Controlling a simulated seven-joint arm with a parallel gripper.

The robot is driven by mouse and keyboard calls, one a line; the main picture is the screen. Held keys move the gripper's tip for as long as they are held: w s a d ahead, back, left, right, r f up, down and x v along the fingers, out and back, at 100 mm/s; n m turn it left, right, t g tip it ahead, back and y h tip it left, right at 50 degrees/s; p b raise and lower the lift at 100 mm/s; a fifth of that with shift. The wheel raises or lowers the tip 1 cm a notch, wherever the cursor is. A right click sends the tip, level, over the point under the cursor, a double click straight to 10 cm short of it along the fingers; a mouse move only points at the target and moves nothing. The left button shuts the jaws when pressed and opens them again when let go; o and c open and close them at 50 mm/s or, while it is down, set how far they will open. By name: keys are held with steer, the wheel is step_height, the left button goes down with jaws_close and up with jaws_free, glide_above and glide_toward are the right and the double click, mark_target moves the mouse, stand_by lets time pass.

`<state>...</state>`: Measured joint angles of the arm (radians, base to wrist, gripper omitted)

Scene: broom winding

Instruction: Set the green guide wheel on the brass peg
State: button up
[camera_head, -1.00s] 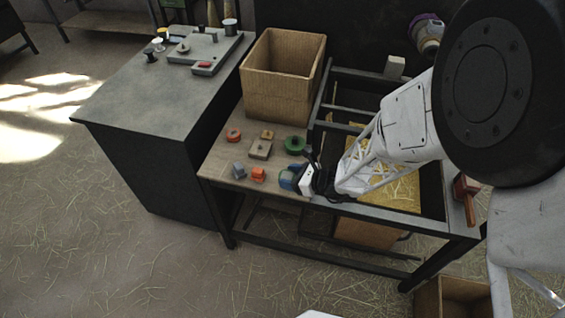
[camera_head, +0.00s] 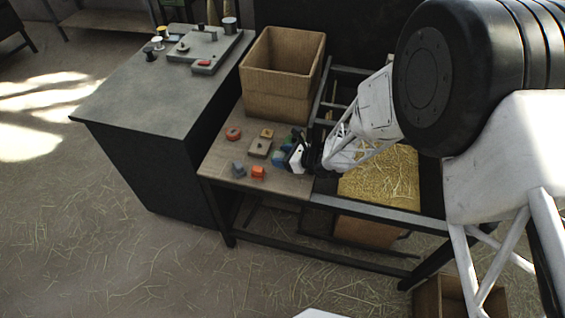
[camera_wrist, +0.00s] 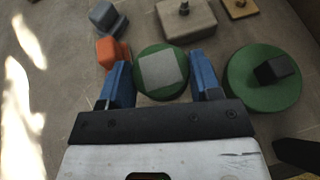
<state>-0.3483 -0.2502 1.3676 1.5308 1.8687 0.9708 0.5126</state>
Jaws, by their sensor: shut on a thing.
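My gripper (camera_wrist: 163,88) is over the right part of the wooden tabletop, shut on a small green wheel (camera_wrist: 160,91) with a pale grey square top. It also shows in the head view (camera_head: 287,158), where the arm and fingers hide most of the wheel. A second, larger green wheel (camera_wrist: 240,88) with a dark block at its middle lies just right of the fingers in the wrist view. A grey-beige block with a short upright peg (camera_wrist: 185,20) stands beyond the held wheel. A small brass-coloured plate (camera_head: 267,133) lies beside that block. I cannot tell which peg is the brass one.
An orange block (camera_wrist: 112,52) and a grey block (camera_wrist: 108,19) lie close to the left finger. A red ring (camera_head: 233,134) lies farther left. A tall cardboard box (camera_head: 283,75) stands behind. The dark bench (camera_head: 150,90) holds a grey fixture (camera_head: 205,47) and several spools.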

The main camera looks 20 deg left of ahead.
steer(key=shift+f, duration=1.7)
steer(key=shift+f, duration=0.15)
steer(key=o, duration=1)
steer(key=shift+d+r, duration=0.35)
steer(key=shift+d, duration=0.15)
steer(key=shift+v, duration=5.5)
steer(key=shift+s, duration=0.15)
steer(key=shift+c, duration=0.4)
